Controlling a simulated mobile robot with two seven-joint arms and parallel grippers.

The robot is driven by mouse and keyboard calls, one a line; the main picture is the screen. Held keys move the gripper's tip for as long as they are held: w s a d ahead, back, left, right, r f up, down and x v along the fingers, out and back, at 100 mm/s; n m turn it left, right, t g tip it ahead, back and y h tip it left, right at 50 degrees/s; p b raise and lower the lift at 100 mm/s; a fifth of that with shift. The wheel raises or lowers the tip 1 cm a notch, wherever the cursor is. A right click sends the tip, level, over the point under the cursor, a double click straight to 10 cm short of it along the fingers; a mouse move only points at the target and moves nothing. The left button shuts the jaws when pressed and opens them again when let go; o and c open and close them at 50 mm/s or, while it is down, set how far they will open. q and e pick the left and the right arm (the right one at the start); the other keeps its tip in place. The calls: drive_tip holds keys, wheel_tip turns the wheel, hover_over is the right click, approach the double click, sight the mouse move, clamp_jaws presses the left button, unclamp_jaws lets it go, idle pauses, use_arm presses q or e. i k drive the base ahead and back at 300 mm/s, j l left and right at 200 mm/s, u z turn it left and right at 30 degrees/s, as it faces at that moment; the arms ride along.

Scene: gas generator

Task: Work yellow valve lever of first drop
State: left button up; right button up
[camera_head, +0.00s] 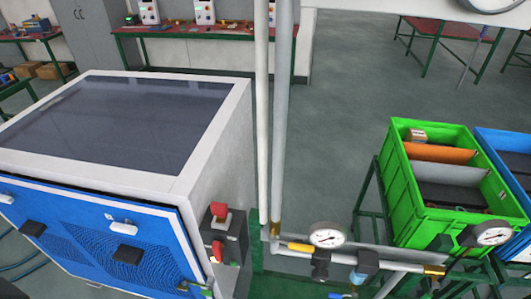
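A yellow valve lever (300,247) sits on the pipework right of the generator's corner, just left of a round pressure gauge (327,235). It appears to lie roughly along the horizontal pipe. A black fitting (320,264) is below the gauge. A second gauge (491,233) is farther right on the pipework, with black parts beside it. Neither of my grippers shows in the head view.
A white-framed generator cabinet (212,150) with blue front fills the left. Red switches (218,212) are on its right side. Two vertical pipes (262,120) rise mid-view. A green crate (402,180) and blue crate (505,140) stand right. Open floor lies behind.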

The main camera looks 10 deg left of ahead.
sight(273, 239)
drive_tip(key=l+u, duration=0.1)
drive_tip(key=k+l+z, duration=0.1)
drive_tip(key=k, duration=0.7)
drive_tip(key=j+z, duration=0.25)
drive_tip(key=j, duration=0.2)
drive_tip(key=k+j+z, duration=0.2)
drive_tip(key=j, duration=0.3)
drive_tip(key=k+l+u, duration=0.15)
drive_tip(key=l, duration=0.2)
drive_tip(key=k+l+u, duration=0.15)
drive_tip(key=l, duration=0.25)
drive_tip(key=k+l+u, duration=0.15)
drive_tip(key=k+l, duration=0.05)
drive_tip(key=l, duration=0.1)
